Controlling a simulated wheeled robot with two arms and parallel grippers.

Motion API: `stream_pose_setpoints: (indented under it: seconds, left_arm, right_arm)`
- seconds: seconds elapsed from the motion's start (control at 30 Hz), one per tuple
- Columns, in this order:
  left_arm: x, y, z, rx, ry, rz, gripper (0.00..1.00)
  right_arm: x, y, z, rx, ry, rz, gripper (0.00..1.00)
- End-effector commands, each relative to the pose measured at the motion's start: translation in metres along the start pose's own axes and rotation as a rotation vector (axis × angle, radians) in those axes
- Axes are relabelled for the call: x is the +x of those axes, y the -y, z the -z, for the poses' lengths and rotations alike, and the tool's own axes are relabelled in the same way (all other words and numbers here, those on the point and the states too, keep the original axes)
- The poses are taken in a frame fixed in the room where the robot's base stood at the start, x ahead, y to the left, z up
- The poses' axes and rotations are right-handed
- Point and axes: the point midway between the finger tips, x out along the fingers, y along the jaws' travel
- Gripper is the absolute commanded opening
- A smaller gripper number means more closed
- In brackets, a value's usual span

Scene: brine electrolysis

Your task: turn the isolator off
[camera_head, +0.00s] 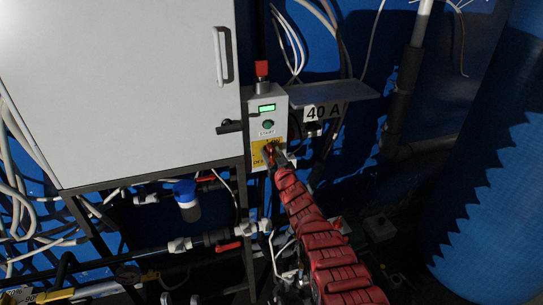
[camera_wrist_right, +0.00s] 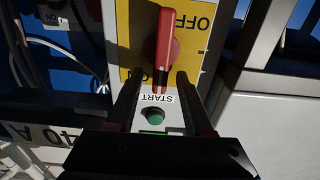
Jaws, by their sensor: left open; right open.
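The isolator is a red rotary handle (camera_head: 268,149) on a yellow plate (camera_head: 257,158) on the grey control box. In the right wrist view, which is upside down, the red handle (camera_wrist_right: 164,45) lies lengthwise, pointing at the START label, away from the OFF lettering at the upper right. My right gripper (camera_head: 276,156) is at the plate, its arm in a red cover coming from the lower right. In the wrist view its open fingers (camera_wrist_right: 157,78) stand on either side of the handle's end, with gaps visible. My left gripper is not in view.
The box (camera_head: 268,105) carries a green START button (camera_head: 268,124), a lit green display (camera_head: 267,108) and a red-topped part (camera_head: 262,69). A shelf marked 40 A (camera_head: 345,92) juts out to the right. A large pale cabinet (camera_head: 130,90) stands left, a blue tank (camera_head: 490,190) right.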

Motion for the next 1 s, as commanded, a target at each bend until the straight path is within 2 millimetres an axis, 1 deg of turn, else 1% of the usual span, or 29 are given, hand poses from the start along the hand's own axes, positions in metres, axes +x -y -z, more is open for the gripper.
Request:
stream_pose_setpoints:
  seconds: [0.03,0.07,0.1,0.17,0.2,0.33,0.77,1.0]
  left_arm:
    - [0.0002,0.0000,0.0000,0.000,0.000,0.000,0.50]
    - [0.0001,0.0000,0.0000,0.000,0.000,0.000,0.50]
    - [0.0001,0.0000,0.0000,0.000,0.000,0.000,0.50]
    - [0.0001,0.0000,0.0000,0.000,0.000,0.000,0.50]
    - [0.0001,0.0000,0.0000,0.000,0.000,0.000,0.50]
    - [0.0001,0.0000,0.0001,0.000,0.000,0.000,0.50]
    - [-0.0008,0.0000,-0.0002,0.000,0.000,0.000,0.50]
    - [-0.0043,-0.0002,-0.0007,0.000,0.000,0.000,0.50]
  right_arm:
    - [-0.0001,0.0000,0.0000,0.000,0.000,0.000,0.53]
    - [-0.0001,-0.0001,0.0000,0.000,0.000,0.000,0.49]
    - [-0.0001,-0.0001,-0.0001,0.000,0.000,0.000,0.42]
    - [-0.0001,-0.0001,-0.0001,0.000,0.000,0.000,0.31]
    - [-0.0001,-0.0001,-0.0001,0.000,0.000,0.000,0.24]
    - [-0.0001,-0.0002,-0.0002,0.000,0.000,0.000,0.00]
    - [-0.0003,0.0003,-0.0011,-0.021,0.001,-0.001,0.00]
    - [-0.0003,0.0036,-0.0014,-0.131,-0.001,0.000,0.00]
